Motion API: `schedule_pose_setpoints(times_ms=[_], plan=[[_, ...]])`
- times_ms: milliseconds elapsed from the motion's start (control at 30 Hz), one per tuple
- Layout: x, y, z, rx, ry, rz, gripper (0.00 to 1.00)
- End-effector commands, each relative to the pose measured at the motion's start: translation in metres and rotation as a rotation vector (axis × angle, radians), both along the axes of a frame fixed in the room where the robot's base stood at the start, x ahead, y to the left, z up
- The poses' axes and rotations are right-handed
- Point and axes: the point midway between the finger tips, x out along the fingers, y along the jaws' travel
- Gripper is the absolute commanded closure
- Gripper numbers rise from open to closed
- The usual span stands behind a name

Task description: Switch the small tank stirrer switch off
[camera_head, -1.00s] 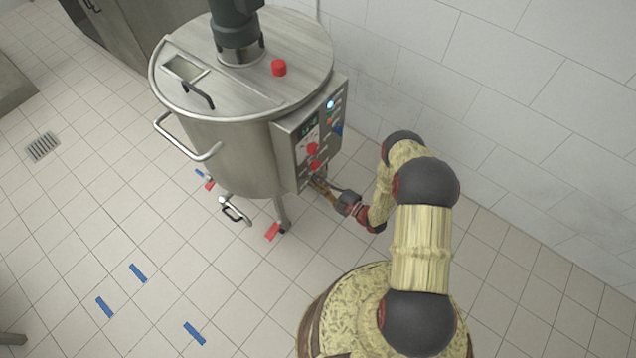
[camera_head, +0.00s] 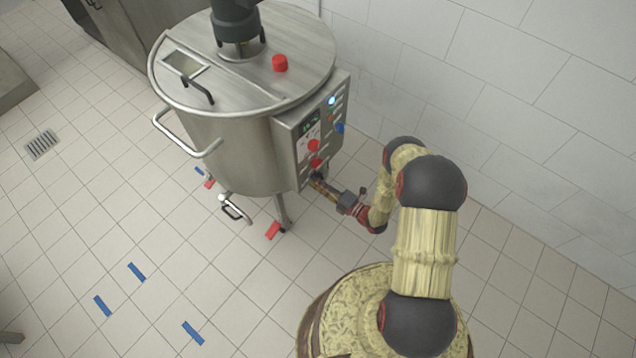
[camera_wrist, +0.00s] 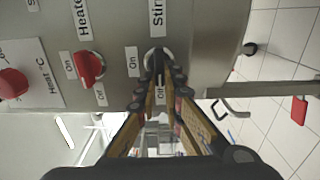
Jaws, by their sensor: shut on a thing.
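The small tank (camera_head: 240,150) is a round steel vessel with a control panel (camera_head: 300,160) on its right side. In the wrist view the stirrer switch (camera_wrist: 157,57) sits under a label beginning "Stir", between "On" and "Off" labels. My gripper (camera_wrist: 160,78) is shut on this switch, with its fingers on either side. The fingers hide most of the knob, so its exact turn is unclear. In the head view my gripper (camera_head: 316,181) reaches the lower end of the panel from the right.
The red heater switch (camera_wrist: 90,68) and a red heat knob (camera_wrist: 12,83) lie left of the stirrer switch in the wrist view. A red button (camera_head: 280,63) is on the tank lid. A tiled wall (camera_head: 480,90) stands behind. Open floor (camera_head: 110,220) lies left.

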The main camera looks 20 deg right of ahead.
Motion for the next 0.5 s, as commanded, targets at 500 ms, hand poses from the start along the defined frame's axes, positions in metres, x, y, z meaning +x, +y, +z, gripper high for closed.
schedule_pose_setpoints(times_ms=[500], plan=[[-0.0013, 0.0009, -0.0016, -0.005, 0.0, 0.001, 0.85]])
